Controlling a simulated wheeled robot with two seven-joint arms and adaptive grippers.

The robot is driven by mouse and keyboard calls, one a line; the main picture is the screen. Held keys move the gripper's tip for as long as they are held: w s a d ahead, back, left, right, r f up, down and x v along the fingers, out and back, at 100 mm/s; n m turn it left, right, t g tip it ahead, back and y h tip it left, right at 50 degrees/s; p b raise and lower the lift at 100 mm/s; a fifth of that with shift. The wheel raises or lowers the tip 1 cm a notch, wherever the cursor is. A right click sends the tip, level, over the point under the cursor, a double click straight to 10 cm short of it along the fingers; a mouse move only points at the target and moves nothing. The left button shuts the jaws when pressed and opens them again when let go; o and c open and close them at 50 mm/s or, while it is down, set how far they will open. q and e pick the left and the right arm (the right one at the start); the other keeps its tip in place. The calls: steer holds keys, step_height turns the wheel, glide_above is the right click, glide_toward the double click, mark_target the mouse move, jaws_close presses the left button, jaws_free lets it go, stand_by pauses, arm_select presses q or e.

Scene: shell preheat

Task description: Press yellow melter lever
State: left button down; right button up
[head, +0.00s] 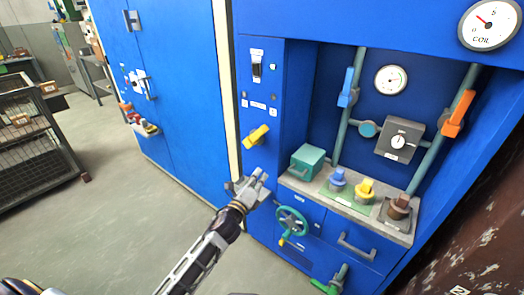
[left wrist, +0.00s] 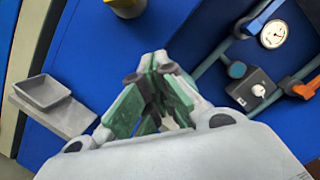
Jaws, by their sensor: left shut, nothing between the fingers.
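A yellow lever (head: 257,136) sticks out from the narrow blue panel, below a black switch and small labels. Part of a yellow thing, which looks like this lever, shows at the top edge of the left wrist view (left wrist: 126,6). My left gripper (head: 258,181) is below the lever in the head view and apart from it. Its fingers are shut and empty; the fingertips also show in the left wrist view (left wrist: 150,72). My right gripper is not in view.
Right of the gripper, a ledge (head: 330,196) holds a teal box (head: 307,161) and blue, yellow and brown pieces. Below is a green handwheel (head: 291,221). Pipes with a blue handle (head: 347,87) and an orange handle (head: 458,113) stand behind. Open floor lies left.

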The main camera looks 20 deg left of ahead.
mark_target(256, 137)
arm_select(q)
steer(key=r, duration=0.1)
steer(key=s+r+m, duration=0.1)
steer(key=r, duration=0.1)
steer(key=shift+d+r+t, duration=0.1)
steer(key=shift+d+t, duration=0.1)
steer(key=shift+t, duration=0.2)
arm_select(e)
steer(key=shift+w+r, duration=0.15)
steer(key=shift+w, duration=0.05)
arm_select(q)
steer(key=shift+w, duration=0.15)
steer(key=w+a+r, duration=0.1)
steer(key=w+r, duration=0.3)
steer(key=w, duration=0.6)
steer(key=shift+w+a, duration=0.25)
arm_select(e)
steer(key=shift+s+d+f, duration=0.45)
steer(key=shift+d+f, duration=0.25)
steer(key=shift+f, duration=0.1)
arm_select(q)
steer(key=shift+p, duration=0.35)
